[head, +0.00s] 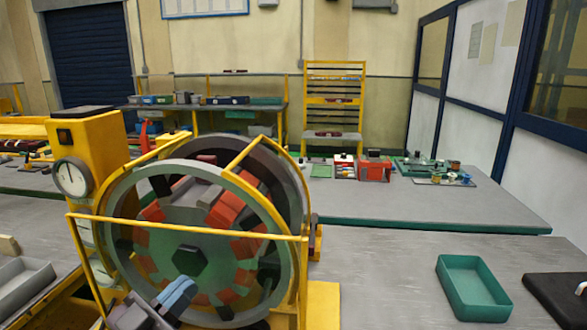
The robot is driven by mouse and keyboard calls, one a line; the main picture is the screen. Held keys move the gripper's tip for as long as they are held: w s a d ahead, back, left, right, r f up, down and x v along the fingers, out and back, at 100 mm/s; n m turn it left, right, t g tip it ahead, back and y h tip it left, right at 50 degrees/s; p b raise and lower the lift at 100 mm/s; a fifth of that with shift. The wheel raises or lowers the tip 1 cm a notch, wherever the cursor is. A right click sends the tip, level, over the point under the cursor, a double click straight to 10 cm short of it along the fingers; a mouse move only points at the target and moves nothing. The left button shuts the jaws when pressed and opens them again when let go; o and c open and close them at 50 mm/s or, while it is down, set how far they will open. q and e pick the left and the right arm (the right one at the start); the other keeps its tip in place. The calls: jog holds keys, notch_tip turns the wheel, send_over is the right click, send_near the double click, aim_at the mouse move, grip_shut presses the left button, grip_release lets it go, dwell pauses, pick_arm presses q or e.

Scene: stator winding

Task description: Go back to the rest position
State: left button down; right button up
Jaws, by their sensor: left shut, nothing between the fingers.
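The stator (292,215) is a large round ring in a yellow frame at the left front, with red-orange coil blocks around a dark hexagonal hub (190,260). My left gripper (180,292) is low in the head view, in front of the lower part of the stator. Its blue fingers are together with nothing between them, and its grey body runs off the bottom edge. I cannot tell whether it touches the stator. My right gripper is not in view.
A yellow post with a round dial (72,177) stands left of the stator. An empty green tray (473,287) and a dark mat (560,298) lie at the right front. A grey tray (22,285) is at the left edge. The grey bench (385,275) between stator and green tray is clear.

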pick_arm(q)
jog(key=s+a+f+n+g+y, duration=0.45)
jog(key=a+f+n+y, duration=0.7)
jog(key=f+y, duration=0.4)
jog(key=s+f+m+g+h, duration=0.1)
jog(key=s+f+g, duration=0.4)
jog(key=s, duration=0.4)
jog(key=s+f+m+g, duration=0.1)
jog(key=s+f+g, duration=0.45)
jog(key=s, duration=0.35)
jog(key=w+f+t, duration=0.7)
jog(key=f+t, duration=0.1)
jog(key=f, duration=0.2)
jog(key=shift+w+d+f+m+t+h, duration=0.2)
jog(key=shift+w+f+m+t+h, duration=0.15)
jog(key=shift+h, duration=0.1)
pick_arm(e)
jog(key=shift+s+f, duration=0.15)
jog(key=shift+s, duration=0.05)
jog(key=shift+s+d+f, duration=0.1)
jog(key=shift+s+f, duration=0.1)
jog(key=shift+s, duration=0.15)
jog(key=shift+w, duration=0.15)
